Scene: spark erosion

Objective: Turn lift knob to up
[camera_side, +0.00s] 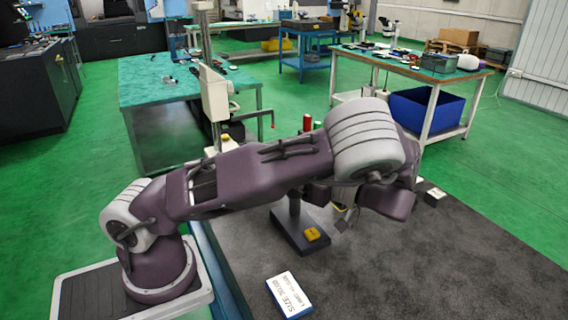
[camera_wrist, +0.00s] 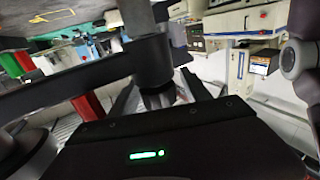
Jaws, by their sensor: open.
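In the side view, my arm reaches across to a dark stand (camera_side: 300,232) on the grey mat, and its forearm hides the stand's upper part. My gripper (camera_side: 346,217) hangs beside the stand, to its right, partly hidden by my arm; its jaws are open. A red piece (camera_side: 307,122) shows above my arm. In the wrist view, a dark bar and post (camera_wrist: 152,62) stand close before my gripper's housing, which bears a green light. A red block (camera_wrist: 88,106) is at left. I cannot tell which part is the lift knob, or how it is set.
A yellow block (camera_side: 312,234) lies on the stand's base. A white and blue size label block (camera_side: 289,295) lies at the front of the grey mat (camera_side: 440,270). Another small white-topped block (camera_side: 435,196) lies at the mat's far right. The mat's right front is clear.

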